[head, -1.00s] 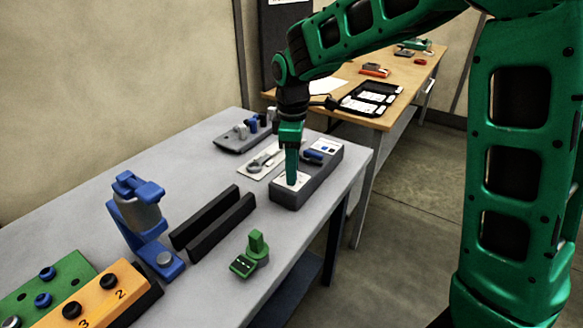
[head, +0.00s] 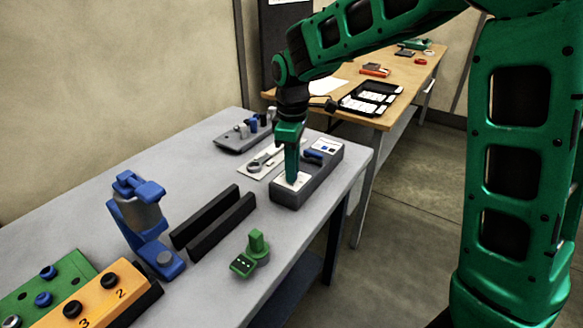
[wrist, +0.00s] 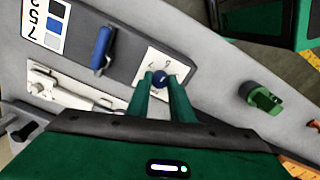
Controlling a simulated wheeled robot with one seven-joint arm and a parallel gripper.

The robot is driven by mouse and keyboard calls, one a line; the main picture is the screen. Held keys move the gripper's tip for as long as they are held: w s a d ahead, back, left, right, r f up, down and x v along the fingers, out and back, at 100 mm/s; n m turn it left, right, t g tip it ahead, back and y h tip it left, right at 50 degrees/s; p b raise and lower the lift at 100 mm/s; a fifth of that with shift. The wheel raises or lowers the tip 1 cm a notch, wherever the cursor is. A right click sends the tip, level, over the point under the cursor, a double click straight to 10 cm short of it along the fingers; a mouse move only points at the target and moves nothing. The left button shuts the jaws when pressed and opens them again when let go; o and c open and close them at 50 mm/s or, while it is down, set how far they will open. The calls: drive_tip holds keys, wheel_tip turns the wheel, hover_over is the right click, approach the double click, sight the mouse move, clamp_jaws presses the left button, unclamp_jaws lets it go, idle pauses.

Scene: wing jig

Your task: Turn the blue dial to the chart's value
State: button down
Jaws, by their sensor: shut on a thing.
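The blue dial (wrist: 161,78) sits on a white scale plate (wrist: 175,62) on a grey box (head: 313,183). My gripper (wrist: 161,86) points down with its two green fingers on either side of the dial, shut on it. In the head view my gripper (head: 291,176) hides the dial. The chart (wrist: 45,23) is a white card at the other end of the box with coloured squares and the numbers 2, 5 and 7 showing. Other parts of the chart are cut off in the wrist view. The dial's pointer is too small to read.
A blue lever (wrist: 102,47) stands on the box between dial and chart. Black rails (head: 213,222), a blue clamp stand (head: 143,225) and a green fixture (head: 251,255) stand nearer.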

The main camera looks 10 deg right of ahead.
drive_tip(key=m, duration=0.5)
drive_tip(key=shift+w+r, duration=0.1)
drive_tip(key=shift+w, duration=0.05)
drive_tip(key=m, duration=0.5)
drive_tip(key=shift+w+m, duration=0.1)
drive_tip(key=shift+m, duration=0.2)
idle(0.3)
drive_tip(key=c, duration=1.6)
unclamp_jaws()
drive_tip(key=shift+o, duration=0.2)
wheel_tip(320, 180, up, 11)
